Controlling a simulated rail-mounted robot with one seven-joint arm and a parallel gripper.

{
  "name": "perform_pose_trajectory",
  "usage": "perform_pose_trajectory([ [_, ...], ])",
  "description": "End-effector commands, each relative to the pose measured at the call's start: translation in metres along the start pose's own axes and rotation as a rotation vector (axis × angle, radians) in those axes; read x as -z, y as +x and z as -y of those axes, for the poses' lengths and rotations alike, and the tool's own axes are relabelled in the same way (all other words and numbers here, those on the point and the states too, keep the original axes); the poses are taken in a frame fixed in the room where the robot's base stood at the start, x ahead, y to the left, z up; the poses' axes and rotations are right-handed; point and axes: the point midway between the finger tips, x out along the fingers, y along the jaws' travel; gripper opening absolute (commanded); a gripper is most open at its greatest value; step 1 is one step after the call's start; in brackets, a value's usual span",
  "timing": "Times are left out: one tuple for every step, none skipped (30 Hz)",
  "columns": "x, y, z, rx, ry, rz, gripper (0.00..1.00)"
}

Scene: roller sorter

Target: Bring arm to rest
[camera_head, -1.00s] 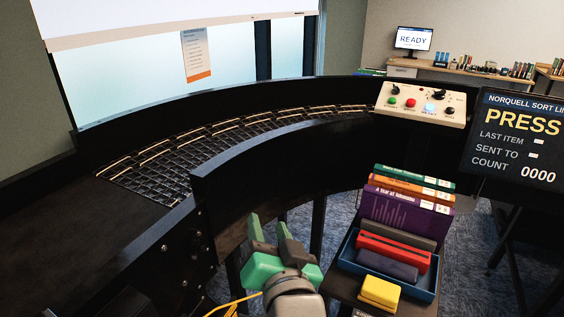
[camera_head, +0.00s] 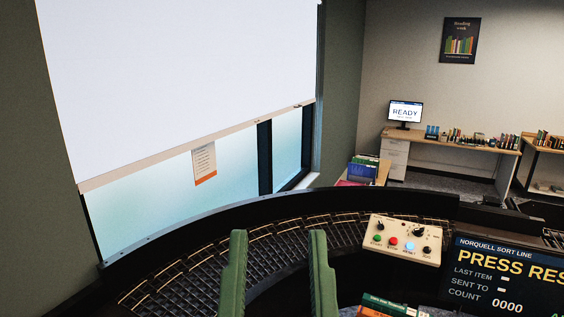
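My gripper (camera_head: 278,262) shows at the bottom centre of the head view. Its two green fingers point upward and stand well apart, with nothing between them. The fingers appear in front of the curved roller conveyor (camera_head: 190,280). The rest of my arm is below the picture's edge.
A cream control panel (camera_head: 403,242) with coloured buttons stands right of the fingers. A dark sort-line screen (camera_head: 500,278) is at the lower right. Book tops (camera_head: 392,304) show at the bottom edge. A desk (camera_head: 450,142) with a monitor (camera_head: 405,112) stands at the back.

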Motion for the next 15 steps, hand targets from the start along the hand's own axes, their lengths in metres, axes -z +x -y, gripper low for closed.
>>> perform_pose_trajectory([
  [0.029,0.02,0.001,0.001,0.001,0.001,0.4],
  [0.034,0.024,0.001,0.001,0.002,0.001,0.4],
  [0.039,0.027,0.001,0.002,0.003,0.002,0.4],
  [0.041,0.029,0.001,0.002,0.003,0.002,0.4],
  [0.043,0.03,0.001,0.002,0.003,0.002,0.4],
  [0.044,0.031,0.001,0.002,0.004,0.002,0.4],
  [0.044,0.031,0.001,0.002,0.004,0.002,0.4],
  [0.043,0.03,0.001,0.002,0.004,0.002,0.4],
  [0.043,0.03,0.001,0.002,0.004,0.002,0.4],
  [0.042,0.029,0.001,0.002,0.004,0.002,0.4],
  [0.041,0.029,0.001,0.002,0.004,0.002,0.4],
  [0.041,0.029,0.001,0.002,0.004,0.002,0.4],
  [0.041,0.029,0.001,0.002,0.004,0.002,0.4],
  [0.041,0.029,0.001,0.002,0.004,0.002,0.4],
  [0.041,0.029,0.001,0.002,0.004,0.002,0.4],
])
